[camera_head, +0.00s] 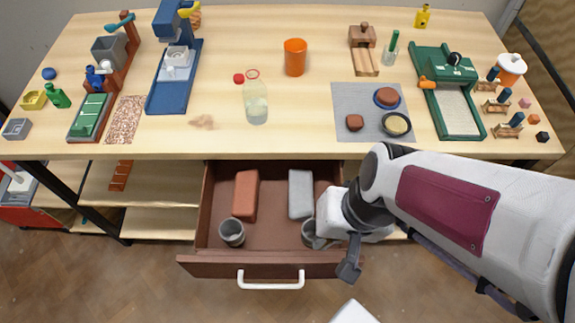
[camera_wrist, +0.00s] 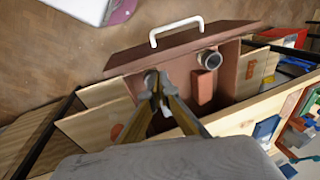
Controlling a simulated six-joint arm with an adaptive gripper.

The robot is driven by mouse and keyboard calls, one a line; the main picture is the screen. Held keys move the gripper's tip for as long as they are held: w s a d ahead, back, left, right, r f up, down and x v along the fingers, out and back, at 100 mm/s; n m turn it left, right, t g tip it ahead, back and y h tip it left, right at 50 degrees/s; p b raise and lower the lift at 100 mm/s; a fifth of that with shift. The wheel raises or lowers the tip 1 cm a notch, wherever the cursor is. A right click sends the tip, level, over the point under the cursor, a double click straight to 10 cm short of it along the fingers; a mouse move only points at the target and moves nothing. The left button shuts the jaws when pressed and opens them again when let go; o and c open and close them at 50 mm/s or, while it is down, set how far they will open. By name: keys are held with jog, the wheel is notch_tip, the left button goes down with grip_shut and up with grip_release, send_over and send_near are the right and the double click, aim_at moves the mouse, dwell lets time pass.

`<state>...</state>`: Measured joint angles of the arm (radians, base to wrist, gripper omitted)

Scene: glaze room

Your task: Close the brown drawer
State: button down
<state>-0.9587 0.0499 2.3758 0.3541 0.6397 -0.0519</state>
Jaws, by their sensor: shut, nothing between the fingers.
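The brown drawer (camera_head: 262,263) is pulled out below the tabletop, with a white handle (camera_head: 270,285) on its front. It also shows in the wrist view, with its front panel (camera_wrist: 175,50) and handle (camera_wrist: 176,30). Inside are a reddish-brown block (camera_head: 246,196), a grey block (camera_head: 300,194) and two grey cups (camera_head: 232,232) (camera_head: 309,232). My gripper (camera_head: 347,272) is at the right end of the drawer front, right of the handle. In the wrist view my gripper (camera_wrist: 152,78) has its fingertips together and empty, near the drawer front. I cannot tell whether it touches the drawer.
The wooden tabletop (camera_head: 215,80) above holds an orange cup (camera_head: 295,57), a glass bottle (camera_head: 255,100), a grey mat (camera_head: 355,98) and several tools. Wooden shelves (camera_head: 150,185) lie left of the drawer. The floor (camera_head: 130,285) in front of the drawer looks clear.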

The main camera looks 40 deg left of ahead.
jog(key=s+a+f+n+g+h, duration=0.1)
jog(key=s+a+f+n+h, duration=0.1)
jog(key=s+f, duration=0.6)
jog(key=s+a+f+n+g+h, duration=0.1)
jog(key=s+a+f+n, duration=0.3)
jog(key=s, duration=0.6)
jog(key=s+d+f+n+t, duration=0.3)
jog(key=s+f+n, duration=0.3)
jog(key=s+f, duration=0.2)
jog(key=s+d+f+n+t, duration=0.3)
jog(key=s+f+n, duration=0.3)
jog(key=s+f, duration=0.2)
jog(key=w+a+r+n+t+y, duration=0.1)
jog(key=w+r+n+y, duration=0.2)
jog(key=r+n, duration=0.5)
jog(key=w+a+r+n+t+y, duration=0.2)
jog(key=w+r+n+y, duration=0.2)
jog(key=r+n, duration=0.5)
jog(key=shift+w+a+n+t, duration=0.2)
jog(key=shift+w+n+t, duration=0.1)
jog(key=shift+w+n, duration=0.6)
jog(key=shift+w, duration=0.1)
